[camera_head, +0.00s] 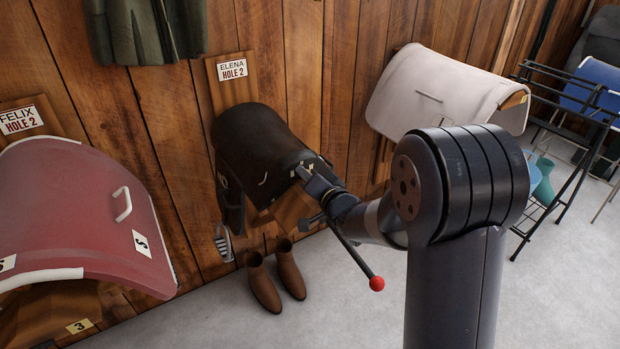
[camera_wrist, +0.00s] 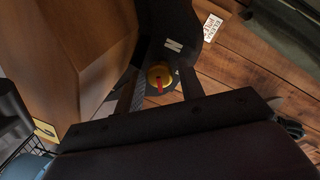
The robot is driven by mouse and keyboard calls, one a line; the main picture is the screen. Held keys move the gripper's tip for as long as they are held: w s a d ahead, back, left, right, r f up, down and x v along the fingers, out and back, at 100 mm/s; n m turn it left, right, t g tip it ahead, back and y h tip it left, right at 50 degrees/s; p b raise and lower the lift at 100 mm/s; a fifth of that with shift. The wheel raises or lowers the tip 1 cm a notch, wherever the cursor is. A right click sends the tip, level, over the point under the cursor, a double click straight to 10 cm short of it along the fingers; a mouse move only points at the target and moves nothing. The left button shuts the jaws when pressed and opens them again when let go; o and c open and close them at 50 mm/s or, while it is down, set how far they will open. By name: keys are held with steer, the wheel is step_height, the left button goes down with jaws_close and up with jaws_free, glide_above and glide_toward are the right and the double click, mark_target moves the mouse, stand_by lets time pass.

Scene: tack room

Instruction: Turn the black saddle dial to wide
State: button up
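The black saddle (camera_head: 250,135) sits on a wall rack under the ELENA HOLE 2 sign (camera_head: 232,70). Its dial (camera_wrist: 158,80) is a yellow disc with a red pointer, seen in the wrist view. The pointer aims toward the bottom of that view, away from a white label with a letter like N (camera_wrist: 173,46). My gripper (camera_head: 314,178) is at the saddle's near end. In the wrist view its two dark fingers stand apart, one on each side of the dial. I cannot tell whether either touches it. The head view hides the dial behind the gripper.
A red saddle (camera_head: 70,205) is at left, and a pale saddle (camera_head: 440,88) at right. Brown boots (camera_head: 264,283) stand on the floor below the black saddle. A black rack (camera_head: 565,130) stands at far right. The grey floor in front is open.

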steer(key=shift+o, duration=1)
steer(key=shift+s, duration=0.1)
steer(key=v, duration=1)
steer(key=shift+s+d, duration=0.2)
steer(key=shift+s, duration=0.05)
steer(key=shift+w, duration=0.15)
steer(key=x, duration=1)
steer(key=shift+w+a, duration=0.25)
steer(key=shift+s+d, duration=0.1)
